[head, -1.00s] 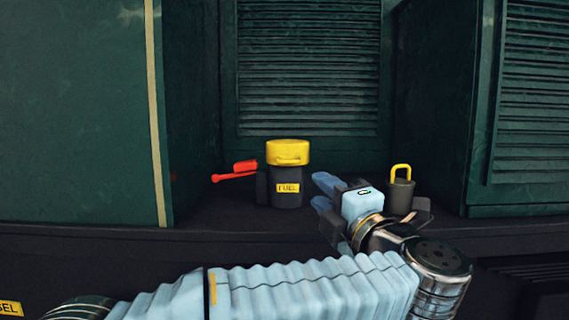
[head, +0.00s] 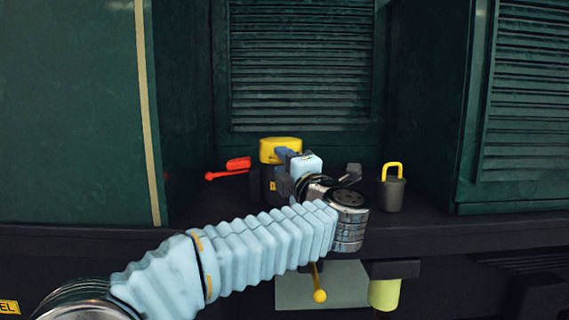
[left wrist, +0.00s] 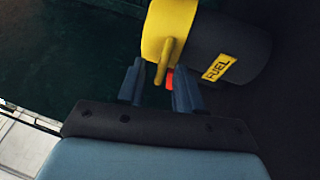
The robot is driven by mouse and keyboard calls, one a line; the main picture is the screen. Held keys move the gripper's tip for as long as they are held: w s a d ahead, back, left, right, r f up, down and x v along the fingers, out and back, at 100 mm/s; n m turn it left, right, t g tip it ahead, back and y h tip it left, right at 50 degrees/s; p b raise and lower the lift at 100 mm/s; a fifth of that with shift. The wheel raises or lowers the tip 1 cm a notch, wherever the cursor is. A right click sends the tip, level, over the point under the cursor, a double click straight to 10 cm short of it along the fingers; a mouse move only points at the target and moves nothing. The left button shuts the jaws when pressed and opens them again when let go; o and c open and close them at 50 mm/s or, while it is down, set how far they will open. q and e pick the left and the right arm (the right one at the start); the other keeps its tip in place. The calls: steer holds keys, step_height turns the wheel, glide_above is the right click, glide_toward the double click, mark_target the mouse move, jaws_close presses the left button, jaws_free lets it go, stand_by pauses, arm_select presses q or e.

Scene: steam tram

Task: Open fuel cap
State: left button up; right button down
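The yellow fuel cap (head: 280,147) is seated on top of the dark fuel filler (head: 255,186) on the ledge. My left gripper (head: 281,170) is in front of the filler and hides much of it. In the left wrist view the cap (left wrist: 170,24) has a raised yellow handle (left wrist: 163,60), and the filler (left wrist: 238,48) carries a FUEL label. The left gripper (left wrist: 158,76) is open there. Its fingertips point at the handle, which shows in the gap between them; I cannot tell whether they touch it. My right gripper is not in view.
A red lever (head: 228,169) sticks out left of the filler. A grey canister with a yellow handle (head: 393,188) stands to the right on the ledge. A louvred green panel (head: 300,70) is behind. Below the ledge hang a yellow-knobbed lever (head: 320,295) and a yellow-green cylinder (head: 384,293).

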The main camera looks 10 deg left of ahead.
arm_select(q)
steer(key=shift+c, duration=0.3)
jaws_close()
stand_by(1.1)
